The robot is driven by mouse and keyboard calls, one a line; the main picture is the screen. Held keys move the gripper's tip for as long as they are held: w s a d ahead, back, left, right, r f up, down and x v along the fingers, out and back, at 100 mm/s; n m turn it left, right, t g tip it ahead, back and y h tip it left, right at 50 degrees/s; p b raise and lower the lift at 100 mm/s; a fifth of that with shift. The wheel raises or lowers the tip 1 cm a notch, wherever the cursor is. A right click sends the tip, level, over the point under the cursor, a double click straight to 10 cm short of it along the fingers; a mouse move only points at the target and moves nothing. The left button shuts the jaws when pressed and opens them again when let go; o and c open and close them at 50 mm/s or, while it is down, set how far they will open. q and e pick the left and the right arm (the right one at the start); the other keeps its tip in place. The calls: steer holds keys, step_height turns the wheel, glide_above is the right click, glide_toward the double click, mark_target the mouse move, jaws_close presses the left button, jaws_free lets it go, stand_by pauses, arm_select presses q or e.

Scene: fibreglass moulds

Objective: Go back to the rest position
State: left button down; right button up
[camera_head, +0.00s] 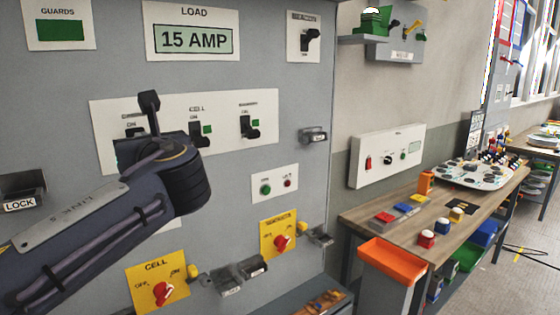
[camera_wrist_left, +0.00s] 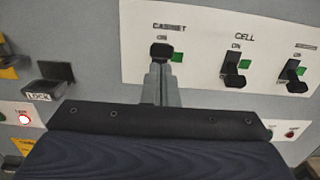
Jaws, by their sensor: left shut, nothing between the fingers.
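My left arm (camera_head: 110,215) comes in from the left in the head view, in front of the grey panel (camera_head: 225,190). Its gripper is hidden there behind the arm. In the wrist view my left gripper (camera_wrist_left: 162,68) is shut and empty. Its fingertips lie just below the black handle of the CABINET switch (camera_wrist_left: 160,50); I cannot tell whether they touch. A green patch (camera_wrist_left: 177,57) shows beside that handle. The CELL switch (camera_wrist_left: 236,72) and a third black switch (camera_wrist_left: 297,78) are to the right, clear of the fingers. My right gripper is not in view.
A LOCK bracket (camera_wrist_left: 47,82) juts out to the left of the gripper. Yellow CELL (camera_head: 158,290) and second yellow (camera_head: 279,232) switch plates sit low on the panel, with brackets between. A workbench (camera_head: 400,212) with an orange tray (camera_head: 393,260) stands to the right.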

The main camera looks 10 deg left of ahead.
arm_select(q)
steer(key=s+d+f+n+g+h, duration=0.1)
steer(key=s+f+n+g+h, duration=0.2)
steer(key=f, duration=0.6)
steer(key=s+d+f+n+h, duration=0.1)
steer(key=s+f+n+h, duration=0.2)
steer(key=s+f+n, duration=0.45)
steer(key=s+d+f+n+g+h, duration=0.1)
steer(key=s+f+n+g+h, duration=0.2)
steer(key=f, duration=0.7)
steer(key=s+d+f+n+h, duration=0.8)
steer(key=s+d+f+n, duration=0.2)
steer(key=n, duration=0.4)
steer(key=d+f, duration=0.1)
steer(key=d, duration=0.1)
steer(key=shift+d+f+g+h, duration=0.3)
steer(key=shift+d+f+h, duration=0.05)
steer(key=shift+h, duration=0.05)
